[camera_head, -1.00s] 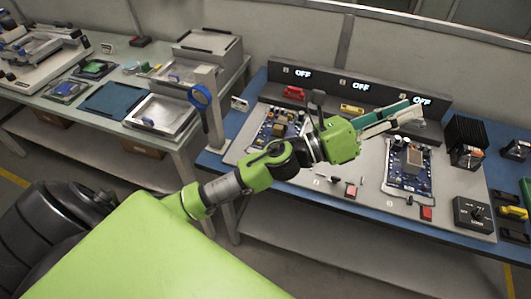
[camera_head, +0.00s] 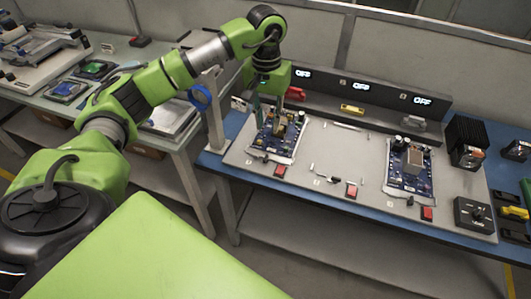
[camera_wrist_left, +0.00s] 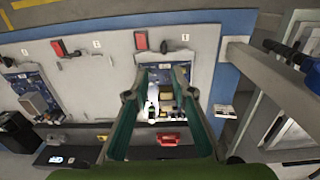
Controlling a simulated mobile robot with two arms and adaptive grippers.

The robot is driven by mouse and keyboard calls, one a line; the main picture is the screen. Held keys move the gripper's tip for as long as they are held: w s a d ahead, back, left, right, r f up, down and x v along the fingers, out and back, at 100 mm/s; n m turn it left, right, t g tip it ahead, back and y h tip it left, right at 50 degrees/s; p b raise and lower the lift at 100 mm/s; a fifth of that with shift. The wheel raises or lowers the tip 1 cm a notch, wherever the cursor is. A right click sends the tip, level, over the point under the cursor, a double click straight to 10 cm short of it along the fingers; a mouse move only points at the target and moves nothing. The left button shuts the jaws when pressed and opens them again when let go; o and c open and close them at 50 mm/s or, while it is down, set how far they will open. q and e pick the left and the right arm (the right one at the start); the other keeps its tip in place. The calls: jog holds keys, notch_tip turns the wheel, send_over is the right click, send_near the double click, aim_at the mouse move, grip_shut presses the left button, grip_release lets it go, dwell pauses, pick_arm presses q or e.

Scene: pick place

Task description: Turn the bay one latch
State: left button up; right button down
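Bay one (camera_head: 246,150) is at the left end of the grey panel and holds a blue circuit board (camera_head: 287,148). A small dark lever (camera_head: 265,158), which may be the latch, shows at the board's front edge beside a red switch (camera_head: 280,171). In the left wrist view, a dark knob (camera_wrist_left: 163,46) sits beside the red switch (camera_wrist_left: 140,40). My left gripper (camera_head: 266,118) points down over the board's back part. In the left wrist view its green fingers (camera_wrist_left: 158,72) are apart, with board parts and a pale piece showing between them. My right gripper is not in view.
A red block (camera_head: 295,93) lies behind the board. The back ledge carries several OFF displays (camera_head: 303,73). A post with a blue ring (camera_head: 200,97) stands left of bay one. Bay three holds another board (camera_head: 410,170). The middle bay has no board.

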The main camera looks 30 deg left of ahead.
aim_at(266, 157)
pick_arm(q)
jog(key=f+p, duration=0.1)
jog(key=f, duration=0.3)
jog(key=f+p, duration=0.1)
jog(key=f, duration=0.4)
jog(key=f+p, duration=0.1)
jog(key=f, duration=0.3)
jog(key=shift+a+f, duration=0.3)
jog(key=shift+c, duration=0.4)
grip_shut()
